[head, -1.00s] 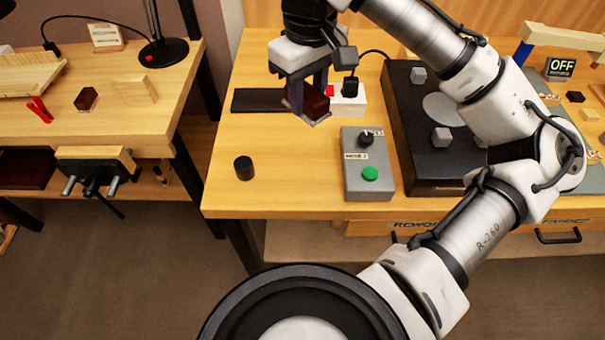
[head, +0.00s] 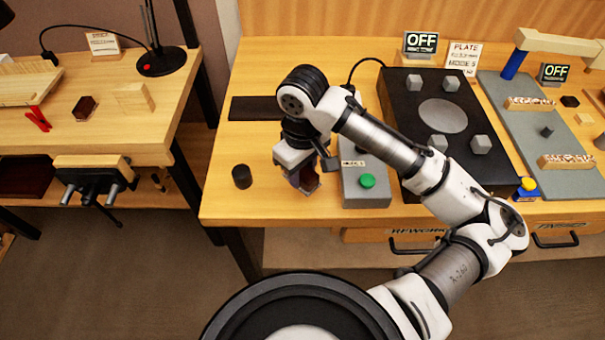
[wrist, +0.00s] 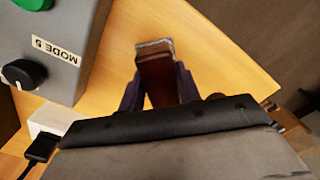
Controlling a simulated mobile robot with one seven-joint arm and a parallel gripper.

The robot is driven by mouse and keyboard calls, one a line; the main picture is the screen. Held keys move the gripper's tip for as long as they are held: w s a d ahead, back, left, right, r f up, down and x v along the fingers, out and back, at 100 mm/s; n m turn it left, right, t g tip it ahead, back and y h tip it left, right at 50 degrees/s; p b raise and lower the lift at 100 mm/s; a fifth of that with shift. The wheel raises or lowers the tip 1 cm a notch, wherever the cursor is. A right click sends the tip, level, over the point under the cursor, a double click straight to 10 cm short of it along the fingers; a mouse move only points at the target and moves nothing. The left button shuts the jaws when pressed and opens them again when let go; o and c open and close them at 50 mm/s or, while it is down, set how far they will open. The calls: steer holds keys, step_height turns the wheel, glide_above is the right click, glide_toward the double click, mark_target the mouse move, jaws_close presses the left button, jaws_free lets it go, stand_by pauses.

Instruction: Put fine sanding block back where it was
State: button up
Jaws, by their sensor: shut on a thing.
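My gripper (head: 304,180) is shut on a dark reddish-brown block with a grey layer on its end, which I take as the fine sanding block (head: 313,187). In the head view it hangs near the bench's front edge, just left of the grey control box. In the wrist view the block (wrist: 156,77) sits between the two fingers and sticks out past them, over the wooden bench top. Its height above the bench is hard to tell. A similar dark red block (head: 85,107) lies on the left bench.
The grey control box (head: 366,190) with a green button is close on the right. A black cylinder (head: 242,176) stands to the left near the edge. A dark flat strip (head: 255,108) lies behind. The black plate fixture (head: 402,92) stands right. A gap separates the two benches.

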mark_target(302, 170)
steer(key=shift+f, duration=1)
steer(key=shift+f, duration=0.15)
steer(key=o, duration=0.9)
steer(key=shift+o, duration=0.2)
step_height(302, 170, up, 12)
steer(key=shift+r+b, duration=0.15)
steer(key=shift+b, duration=0.25)
